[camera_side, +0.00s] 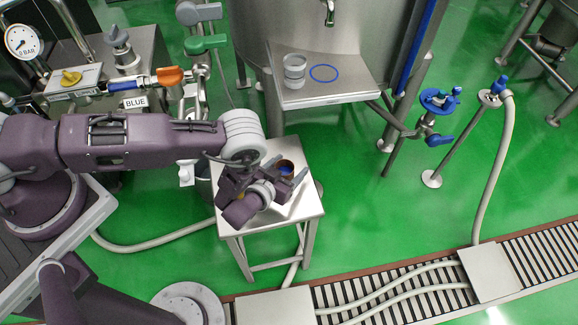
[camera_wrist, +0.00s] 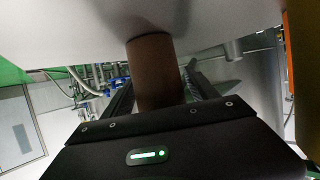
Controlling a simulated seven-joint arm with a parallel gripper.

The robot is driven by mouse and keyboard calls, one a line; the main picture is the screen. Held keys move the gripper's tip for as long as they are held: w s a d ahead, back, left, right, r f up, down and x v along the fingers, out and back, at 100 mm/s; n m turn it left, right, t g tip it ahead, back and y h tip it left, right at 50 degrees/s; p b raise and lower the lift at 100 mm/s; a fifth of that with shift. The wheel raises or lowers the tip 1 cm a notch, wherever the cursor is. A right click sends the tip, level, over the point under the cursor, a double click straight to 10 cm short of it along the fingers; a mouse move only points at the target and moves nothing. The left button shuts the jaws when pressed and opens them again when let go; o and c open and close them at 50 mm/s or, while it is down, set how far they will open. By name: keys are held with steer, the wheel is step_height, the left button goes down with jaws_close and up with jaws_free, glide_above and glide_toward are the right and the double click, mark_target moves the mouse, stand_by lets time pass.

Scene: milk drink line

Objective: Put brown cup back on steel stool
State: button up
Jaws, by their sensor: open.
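The brown cup (camera_side: 285,167) stands upright on the steel stool (camera_side: 307,208), near the far edge of its square top. The cup's dark inside shows in the side view. My gripper (camera_side: 283,172) is low over the stool top, its fingers open on either side of the cup. In the wrist view, which is upside down, the brown cup (camera_wrist: 155,70) shows between my gripper's fingers (camera_wrist: 158,85), with its base against the pale stool top (camera_wrist: 230,18). A small gap shows beside the right finger; contact at the left finger is hard to tell.
A steel shelf (camera_side: 330,92) on the tank holds a clear stacked cup (camera_side: 294,70) beside a blue ring mark (camera_side: 324,73). Valves and a gauge (camera_side: 23,41) stand at the left. Hoses (camera_side: 150,243) cross the green floor near the stool.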

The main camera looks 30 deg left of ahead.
steer(key=shift+r, duration=0.1)
steer(key=shift+s+r, duration=0.2)
steer(key=shift+s, duration=0.1)
steer(key=a+v, duration=0.1)
steer(key=v, duration=1)
steer(key=w+d+r+n+g, duration=0.3)
steer(key=w+d+r, duration=0.2)
steer(key=w+r, duration=0.6)
step_height(320, 180, up, 15)
steer(key=s+g+h, duration=0.2)
steer(key=s+a+r+m+g+h, duration=0.1)
steer(key=s+a+r, duration=0.3)
steer(key=s+r, duration=0.3)
steer(key=s+a+r+m, duration=0.2)
steer(key=s+a+r, duration=0.2)
steer(key=r, duration=0.4)
steer(key=s+a+r+g+y, duration=0.1)
steer(key=s+a, duration=0.3)
steer(key=s, duration=0.4)
steer(key=s+a+r+g+y, duration=0.1)
steer(key=s+a, duration=0.3)
steer(key=s, duration=0.4)
steer(key=shift+s+r+m, duration=0.2)
steer(key=shift+s+m, duration=0.05)
steer(key=shift+m, duration=0.15)
